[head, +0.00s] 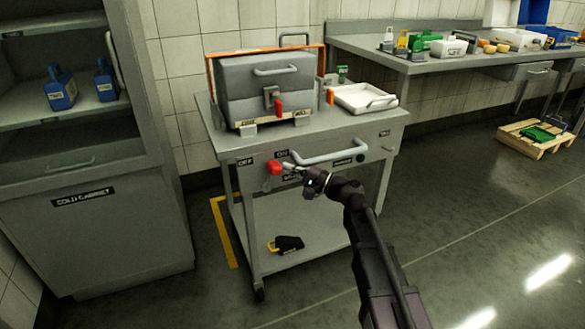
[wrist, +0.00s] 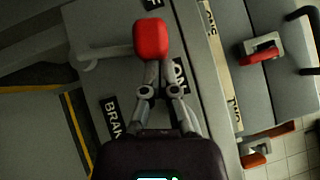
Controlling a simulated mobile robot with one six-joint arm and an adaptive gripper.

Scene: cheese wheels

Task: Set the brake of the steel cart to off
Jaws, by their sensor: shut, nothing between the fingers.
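The steel cart (head: 300,134) stands against the tiled wall in the head view. Its brake lever has a red knob (head: 274,168), which also shows in the wrist view (wrist: 151,38). The grey lever arm (wrist: 108,52) runs from the knob to the left there. In both views the knob appears between the OFF label (head: 245,162) and the ON label (head: 283,153). My gripper (head: 290,170) is shut and empty, right beside the knob on its ON side. In the wrist view its fingertips (wrist: 157,68) meet the knob's edge; I cannot tell if they touch.
A push handle (head: 330,153) crosses the cart front just right of the lever. A cold cabinet (head: 105,235) stands left.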

